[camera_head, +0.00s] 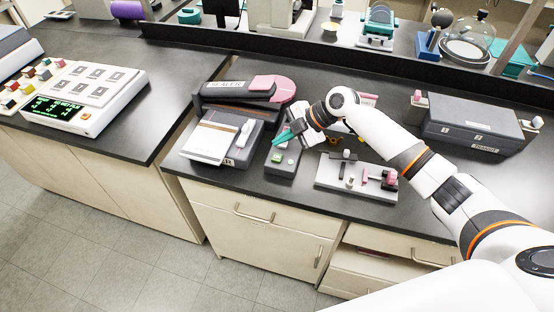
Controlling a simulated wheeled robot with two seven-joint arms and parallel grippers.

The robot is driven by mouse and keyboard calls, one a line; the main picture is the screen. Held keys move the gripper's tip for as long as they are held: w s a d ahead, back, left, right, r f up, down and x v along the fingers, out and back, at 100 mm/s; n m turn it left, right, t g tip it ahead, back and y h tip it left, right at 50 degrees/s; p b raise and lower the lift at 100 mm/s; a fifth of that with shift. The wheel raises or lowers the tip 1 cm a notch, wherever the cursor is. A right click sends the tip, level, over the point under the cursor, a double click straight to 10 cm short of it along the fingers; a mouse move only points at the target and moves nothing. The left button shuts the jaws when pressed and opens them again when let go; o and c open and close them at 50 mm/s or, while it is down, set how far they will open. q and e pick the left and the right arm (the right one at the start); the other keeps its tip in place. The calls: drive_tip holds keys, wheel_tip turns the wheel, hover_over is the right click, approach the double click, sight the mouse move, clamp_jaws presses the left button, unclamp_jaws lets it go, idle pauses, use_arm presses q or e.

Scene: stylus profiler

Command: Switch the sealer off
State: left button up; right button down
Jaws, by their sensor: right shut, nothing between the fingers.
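The sealer (240,92) is a dark machine with a SEALER label and a pink pad on top. It stands on the black bench left of my right arm. A pale board and a light handle-like part lie on its front portion. A small grey box (281,166) with a green button on its front stands just right of the sealer. My right gripper (280,141), with teal fingertips, is shut and empty. It hovers over or touches the back of this box; I cannot tell which. The gripper and wrist hide part of the box's top. My left gripper is out of view.
A white plate with small fixtures (340,183) lies right of the box. A dark grey TRANSIT case (472,125) stands farther right. A white instrument with a lit display (83,97) is on the left bench. A raised shelf edge runs behind.

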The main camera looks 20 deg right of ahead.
sight(273, 157)
drive_tip(key=shift+f+b, duration=1.4)
drive_tip(key=shift+f, duration=0.55)
drive_tip(key=shift+r, duration=0.1)
drive_tip(key=shift+f+b, duration=0.45)
drive_tip(key=shift+b, duration=0.1)
drive_tip(key=shift+f+b, duration=0.45)
drive_tip(key=shift+b, duration=0.05)
idle(0.8)
idle(0.3)
drive_tip(key=shift+r+p, duration=0.4)
drive_tip(key=shift+r, duration=0.45)
